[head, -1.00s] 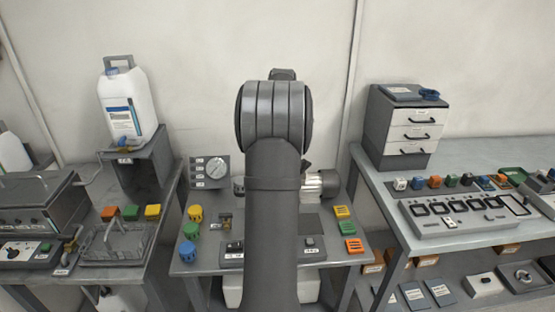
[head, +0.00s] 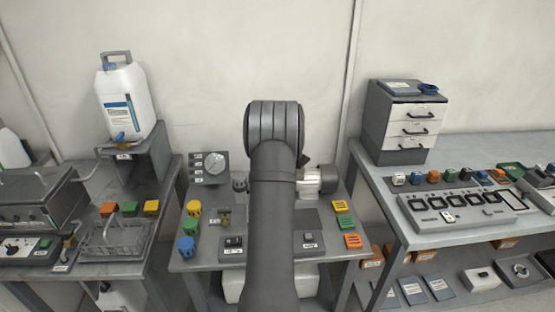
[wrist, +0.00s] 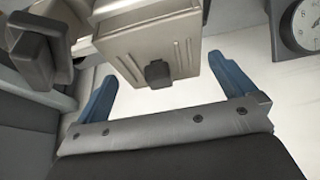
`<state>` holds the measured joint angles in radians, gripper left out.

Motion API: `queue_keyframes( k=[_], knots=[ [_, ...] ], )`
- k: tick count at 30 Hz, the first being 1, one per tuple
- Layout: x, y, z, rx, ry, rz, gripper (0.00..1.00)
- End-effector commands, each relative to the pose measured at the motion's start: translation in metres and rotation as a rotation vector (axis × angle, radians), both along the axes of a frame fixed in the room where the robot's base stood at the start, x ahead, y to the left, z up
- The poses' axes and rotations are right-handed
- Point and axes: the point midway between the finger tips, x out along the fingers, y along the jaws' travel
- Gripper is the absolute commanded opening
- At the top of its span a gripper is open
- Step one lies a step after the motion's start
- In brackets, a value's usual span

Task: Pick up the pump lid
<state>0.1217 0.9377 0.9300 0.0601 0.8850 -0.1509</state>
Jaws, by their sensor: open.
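In the wrist view a pale grey, boxy housing with ribbed sides and a small dark block (wrist: 158,75) on its near face sits ahead of my gripper (wrist: 163,72). I cannot tell whether this is the pump lid or the pump body. The two blue fingers are spread wide, one to each side of the housing, and nothing is held. In the head view my arm hides the middle of the bench and my gripper. Only part of the silver pump motor (head: 309,181) shows right of the arm.
Yellow, blue and green knobs (head: 189,227) line the bench's left side. Coloured vents (head: 347,222) line its right. A drawer unit (head: 403,125) stands on the right table.

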Motion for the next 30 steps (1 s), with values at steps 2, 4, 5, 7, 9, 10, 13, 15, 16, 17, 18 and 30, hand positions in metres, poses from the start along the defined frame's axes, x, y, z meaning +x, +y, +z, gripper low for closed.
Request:
queue_keyframes(
  k=[2,4,5,7,9,10,13,15,16,17,18,30],
  knots=[
    [0.004,0.000,-0.013,0.000,0.001,0.000,1.00],
    [0.008,0.000,-0.021,0.000,0.001,0.000,1.00],
    [0.008,0.000,-0.022,0.000,0.000,0.000,1.00],
    [0.009,0.000,-0.024,0.000,-0.001,0.000,1.00],
    [0.009,0.000,-0.023,-0.001,-0.001,0.000,1.00],
    [0.009,0.000,-0.023,0.000,-0.001,0.000,1.00],
    [0.009,0.000,-0.023,0.000,-0.001,0.000,0.90],
    [0.009,0.000,-0.023,0.000,-0.001,0.000,0.76],
    [0.009,0.000,-0.023,0.000,-0.001,0.000,0.71],
    [0.009,0.000,-0.023,0.000,-0.001,0.000,0.65],
    [0.009,0.000,-0.023,-0.001,-0.002,0.000,0.59],
    [0.010,0.000,0.001,-0.001,-0.005,0.000,0.59]
  ],
)
